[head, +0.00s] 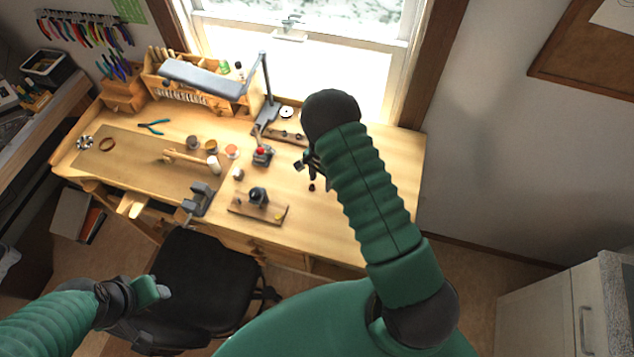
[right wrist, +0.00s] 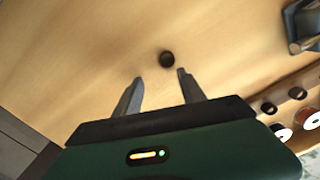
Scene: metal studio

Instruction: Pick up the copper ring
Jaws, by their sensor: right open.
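A brown, copper-coloured ring (head: 106,144) lies on the mat at the left end of the workbench, far from both grippers. A small dark round piece (head: 311,187) lies on the bare bench top near my right gripper (head: 309,166). In the right wrist view this dark piece (right wrist: 167,59) is just beyond the open, empty fingers (right wrist: 160,76); I cannot tell whether it is a ring. My left gripper (head: 150,291) is low at the left, over the chair and away from the bench; its fingers are not clear.
A desk lamp (head: 200,78), a vise (head: 198,199), a mallet (head: 190,159), teal pliers (head: 154,126) and small jars (head: 212,146) occupy the wooden bench (head: 375,160). A black chair (head: 205,280) stands in front. The bench's right end is mostly clear.

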